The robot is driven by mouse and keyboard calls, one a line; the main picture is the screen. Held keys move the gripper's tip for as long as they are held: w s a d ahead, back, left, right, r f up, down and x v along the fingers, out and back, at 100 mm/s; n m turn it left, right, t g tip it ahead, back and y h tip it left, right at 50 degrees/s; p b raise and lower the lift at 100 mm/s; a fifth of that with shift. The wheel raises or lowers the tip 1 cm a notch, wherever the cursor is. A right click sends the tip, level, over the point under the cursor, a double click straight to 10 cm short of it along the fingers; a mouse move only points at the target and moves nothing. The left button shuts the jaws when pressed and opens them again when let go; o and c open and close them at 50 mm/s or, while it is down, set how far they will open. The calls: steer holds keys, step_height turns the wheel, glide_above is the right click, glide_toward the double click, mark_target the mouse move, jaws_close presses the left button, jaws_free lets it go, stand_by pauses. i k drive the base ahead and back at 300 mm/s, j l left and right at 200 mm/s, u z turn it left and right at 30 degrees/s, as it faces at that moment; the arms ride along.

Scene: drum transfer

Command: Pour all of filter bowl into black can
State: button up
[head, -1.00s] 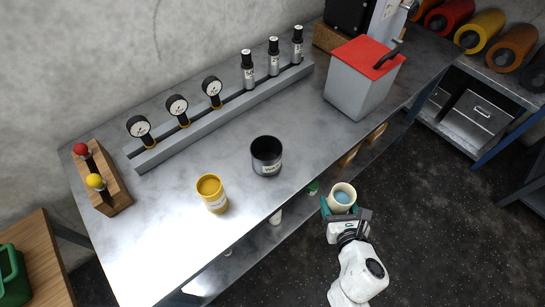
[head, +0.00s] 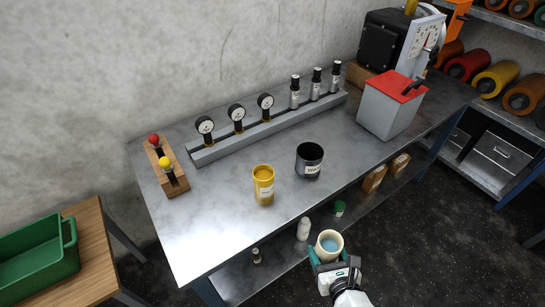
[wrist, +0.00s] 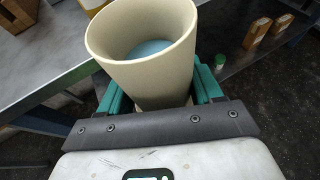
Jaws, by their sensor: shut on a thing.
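The filter bowl (head: 329,243) is a cream cup with pale blue contents at its bottom. My gripper (head: 332,266) is shut on it and holds it upright, in front of the bench's front edge. In the wrist view the filter bowl (wrist: 143,65) fills the upper middle, between the teal fingers of my gripper (wrist: 155,92). The black can (head: 310,160) stands upright and open-topped on the metal bench, farther back and up-left of my gripper. Its inside looks dark, and I cannot tell what it holds.
A yellow can (head: 263,185) stands left of the black can. A grey gauge rail (head: 270,127) runs behind them. A grey box with a red lid (head: 391,108) stands to the right. The bench top (head: 225,225) is bare toward its front left.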

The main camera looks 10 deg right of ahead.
mark_target(309, 156)
steer(key=u, duration=1.1)
steer(key=l+u, duration=0.1)
steer(key=l, duration=0.5)
steer(key=k+l+u, duration=0.15)
steer(key=l, duration=0.4)
